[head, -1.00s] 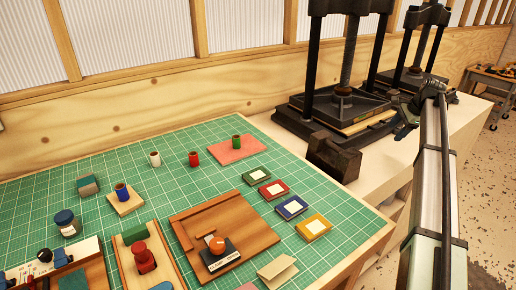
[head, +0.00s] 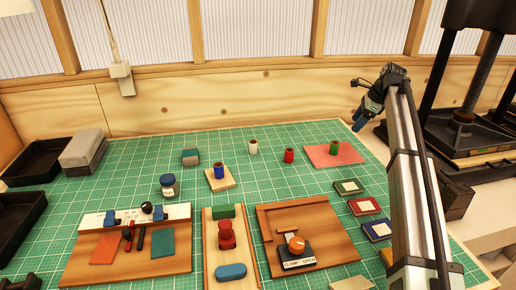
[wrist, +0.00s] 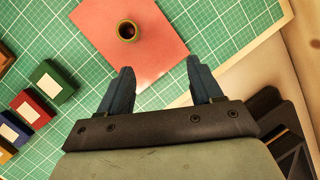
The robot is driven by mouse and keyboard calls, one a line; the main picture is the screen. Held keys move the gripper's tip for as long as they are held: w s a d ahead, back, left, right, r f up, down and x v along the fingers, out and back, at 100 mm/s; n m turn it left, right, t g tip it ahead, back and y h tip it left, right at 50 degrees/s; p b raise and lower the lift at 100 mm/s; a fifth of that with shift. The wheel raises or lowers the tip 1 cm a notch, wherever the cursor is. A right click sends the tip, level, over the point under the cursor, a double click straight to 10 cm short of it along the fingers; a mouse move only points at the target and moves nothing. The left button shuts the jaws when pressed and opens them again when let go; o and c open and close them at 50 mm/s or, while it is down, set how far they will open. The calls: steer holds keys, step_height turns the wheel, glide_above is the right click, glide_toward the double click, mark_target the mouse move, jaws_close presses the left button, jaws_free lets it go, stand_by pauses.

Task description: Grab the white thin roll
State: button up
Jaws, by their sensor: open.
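The small white roll (head: 252,147) stands upright on the green cutting mat near its back edge, left of the red roll (head: 289,156). I do not see it in the wrist view. My gripper (head: 360,124) is in the air near the mat's back right corner, well to the right of the white roll. In the wrist view my gripper (wrist: 160,70) has its two blue fingers apart with nothing between them. The green roll (wrist: 128,31) on the pink sheet (wrist: 160,45) lies just ahead of the fingertips in that view.
A blue roll (head: 219,172) stands on a wooden block left of the white roll. Several framed coloured pads (head: 365,206) line the mat's right side. A wooden clamp board (head: 300,225) lies in front. A black press (head: 465,120) stands at the right.

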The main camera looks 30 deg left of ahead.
steer(key=s+a+g, duration=0.1)
steer(key=s+a, duration=0.3)
steer(key=a, duration=0.3)
steer(key=s+a, duration=0.4)
steer(key=a, duration=0.3)
steer(key=n+g, duration=0.1)
glide_toward(253, 145)
steer(key=shift+h, duration=0.3)
steer(key=a+f, duration=0.2)
steer(key=f, duration=0.1)
steer(key=w+a+f, duration=0.1)
steer(key=f, duration=0.1)
steer(key=shift+f, duration=0.1)
steer(key=shift+x, duration=2.6)
steer(key=shift+s, duration=0.15)
steer(key=shift+c, duration=0.4)
steer(key=c, duration=1)
steer(key=shift+o, duration=0.2)
